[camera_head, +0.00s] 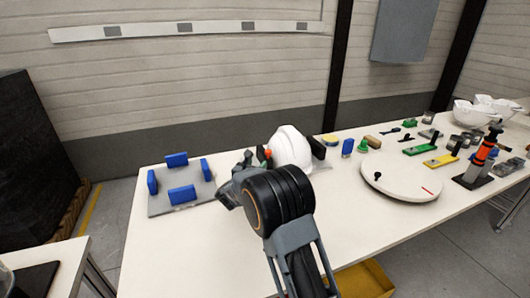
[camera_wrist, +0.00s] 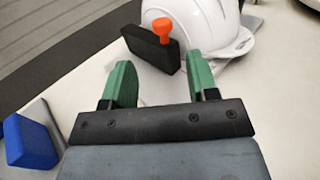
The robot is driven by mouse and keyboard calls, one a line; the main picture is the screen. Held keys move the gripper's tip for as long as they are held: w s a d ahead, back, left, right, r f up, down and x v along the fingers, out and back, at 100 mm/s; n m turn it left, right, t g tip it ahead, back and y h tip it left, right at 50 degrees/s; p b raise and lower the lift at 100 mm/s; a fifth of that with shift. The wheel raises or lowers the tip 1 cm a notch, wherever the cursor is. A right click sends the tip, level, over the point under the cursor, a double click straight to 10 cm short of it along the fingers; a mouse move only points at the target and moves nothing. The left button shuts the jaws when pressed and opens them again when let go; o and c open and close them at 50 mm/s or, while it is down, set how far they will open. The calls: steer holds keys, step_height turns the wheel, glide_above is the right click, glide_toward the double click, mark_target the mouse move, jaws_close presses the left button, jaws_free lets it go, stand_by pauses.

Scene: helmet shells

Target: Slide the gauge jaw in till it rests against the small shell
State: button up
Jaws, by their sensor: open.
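The gauge jaw (camera_wrist: 150,50) is a black upright block with an orange knob (camera_wrist: 162,27) on top. In the head view only the orange knob (camera_head: 267,153) and a bit of black show clearly, left of the shell. The small shell (camera_wrist: 215,25) is a white helmet shell; it also shows in the head view (camera_head: 289,147). I cannot tell whether jaw and shell touch. My gripper (camera_wrist: 160,68) has green fingers, open and empty, pointing toward the jaw and short of it. In the head view my arm partly hides the gripper (camera_head: 243,168).
Another black upright block (camera_head: 318,147) stands right of the shell. A grey plate (camera_head: 158,205) with several blue blocks lies left. A white turntable (camera_head: 400,180), an orange-black tool (camera_head: 486,150) and small parts stand right. The front table strip is clear.

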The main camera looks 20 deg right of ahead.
mark_target(267, 153)
steer(key=p+x, duration=0.1)
steer(key=x, duration=0.8)
steer(key=shift+d, duration=0.2)
steer(key=shift+f, duration=0.1)
jaws_close()
